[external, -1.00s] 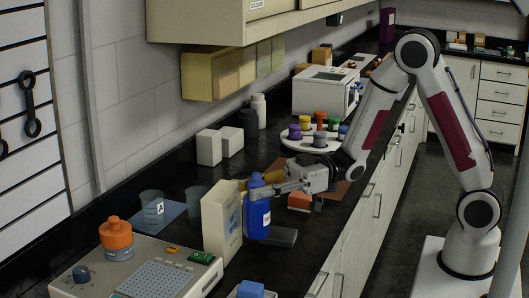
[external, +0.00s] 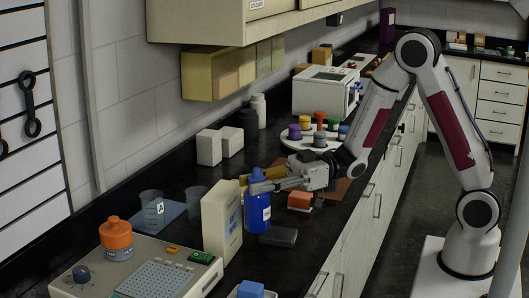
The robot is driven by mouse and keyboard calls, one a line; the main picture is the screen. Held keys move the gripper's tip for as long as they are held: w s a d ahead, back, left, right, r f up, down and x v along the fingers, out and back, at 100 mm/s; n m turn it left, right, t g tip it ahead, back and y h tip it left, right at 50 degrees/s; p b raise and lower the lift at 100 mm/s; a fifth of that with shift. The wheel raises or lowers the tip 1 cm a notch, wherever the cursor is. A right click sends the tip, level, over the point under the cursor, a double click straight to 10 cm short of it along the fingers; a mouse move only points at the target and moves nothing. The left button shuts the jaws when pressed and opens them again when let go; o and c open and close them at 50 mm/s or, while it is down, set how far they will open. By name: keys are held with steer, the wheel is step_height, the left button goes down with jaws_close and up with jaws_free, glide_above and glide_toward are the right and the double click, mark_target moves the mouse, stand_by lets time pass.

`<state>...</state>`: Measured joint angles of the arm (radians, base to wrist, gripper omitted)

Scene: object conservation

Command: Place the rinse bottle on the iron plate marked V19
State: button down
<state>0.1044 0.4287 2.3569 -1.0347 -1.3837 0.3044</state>
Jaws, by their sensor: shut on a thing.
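The bottle's base seems slightly above the black bench. A dark grey flat block (external: 279,238) lies just right of the bottle's base. It may be the iron plate, but no V19 marking can be read.
The cream box (external: 221,222) stands close on the left. An orange block (external: 300,201) lies under my wrist. Beakers (external: 152,203), a hotplate-like device (external: 150,272) and a round tray of coloured jars (external: 298,143) are around. Bench space right of the dark block is clear.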

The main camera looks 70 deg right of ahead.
steer(key=s+d+r+n+g+y, duration=0.1)
steer(key=d+r+n+g, duration=0.1)
steer(key=d, duration=0.9)
steer(key=shift+d+r+g+y, duration=0.3)
steer(key=shift+d+g+y, duration=0.05)
steer(key=shift+g+y, duration=0.05)
steer(key=shift+f, duration=0.1)
step_height(320, 180, down, 6)
stand_by(0.5)
steer(key=shift+f, duration=0.1)
steer(key=shift+f, duration=1.8)
steer(key=shift+f, duration=0.15)
